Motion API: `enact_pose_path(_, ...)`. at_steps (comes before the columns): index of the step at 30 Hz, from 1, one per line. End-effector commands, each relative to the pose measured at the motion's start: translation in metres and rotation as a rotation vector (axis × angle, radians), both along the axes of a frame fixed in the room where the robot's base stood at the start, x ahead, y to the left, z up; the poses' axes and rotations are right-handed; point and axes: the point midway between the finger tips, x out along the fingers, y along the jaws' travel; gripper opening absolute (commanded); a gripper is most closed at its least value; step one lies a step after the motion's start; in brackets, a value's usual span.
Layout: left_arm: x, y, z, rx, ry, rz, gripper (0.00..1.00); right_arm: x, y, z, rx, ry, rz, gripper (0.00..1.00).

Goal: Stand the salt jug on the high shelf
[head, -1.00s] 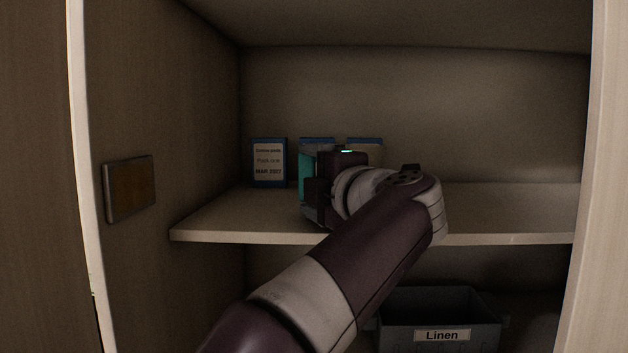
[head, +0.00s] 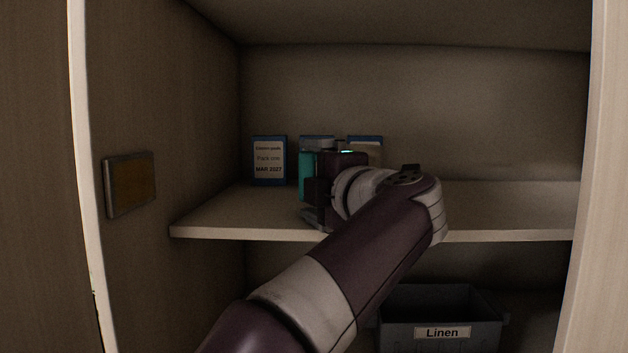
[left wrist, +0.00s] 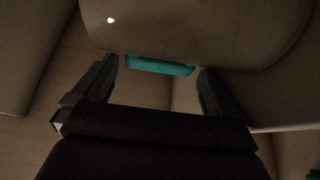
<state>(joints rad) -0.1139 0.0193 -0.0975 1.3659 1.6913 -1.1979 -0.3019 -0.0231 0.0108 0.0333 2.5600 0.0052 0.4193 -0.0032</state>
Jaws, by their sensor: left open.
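A teal thing that looks like the salt jug (head: 307,172) shows just left of my left gripper (head: 316,187), at the shelf (head: 235,212) above the bin. It looks upright. The gripper hides its right side, and I cannot tell whether its base touches the shelf. In the left wrist view, a teal strip (left wrist: 160,65) lies between the spread fingers of the left gripper (left wrist: 157,82). A large pale rounded surface fills the top of that view. The left gripper is open around or just before the teal part. My right gripper is not in view.
Blue boxes with pale labels stand behind; the leftmost box (head: 269,161) is clear, others are partly hidden. A grey bin marked Linen (head: 441,332) sits below. A framed panel (head: 129,185) is on the left wall. The shelf's right part is bare.

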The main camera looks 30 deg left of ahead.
Motion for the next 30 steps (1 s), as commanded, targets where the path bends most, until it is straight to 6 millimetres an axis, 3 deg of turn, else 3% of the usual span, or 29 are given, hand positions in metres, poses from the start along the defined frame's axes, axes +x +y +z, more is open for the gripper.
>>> enact_pose_path(30,-0.015,-0.028,0.0,0.001,0.0,-0.002,1.0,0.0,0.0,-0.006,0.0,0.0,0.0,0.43)
